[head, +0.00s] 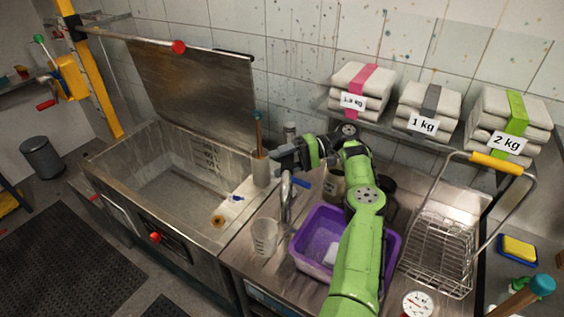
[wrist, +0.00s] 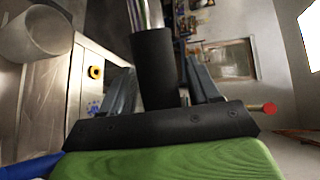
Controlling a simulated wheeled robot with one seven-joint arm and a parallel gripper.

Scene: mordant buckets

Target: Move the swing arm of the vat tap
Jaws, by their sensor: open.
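The vat tap (head: 287,205) is a chrome pipe standing at the edge between the vat and the counter, with a blue lever (head: 301,183). In the wrist view, a chrome pipe (wrist: 145,14) with a black sleeve (wrist: 153,65), apparently the tap's swing arm, lies between the fingers of my gripper (wrist: 160,85). The fingers are open on both sides of the sleeve, with a gap showing on the right. Whether either touches it, I cannot tell. In the head view my gripper (head: 281,158) is above the tap and hides part of it.
The steel vat (head: 130,165) is left, its lid (head: 195,85) raised. A clear beaker (head: 265,237) stands close to the tap. A purple basin (head: 303,240) and a wire rack (head: 438,250) are on the counter. Weighted bags (head: 357,85) sit on the wall shelf.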

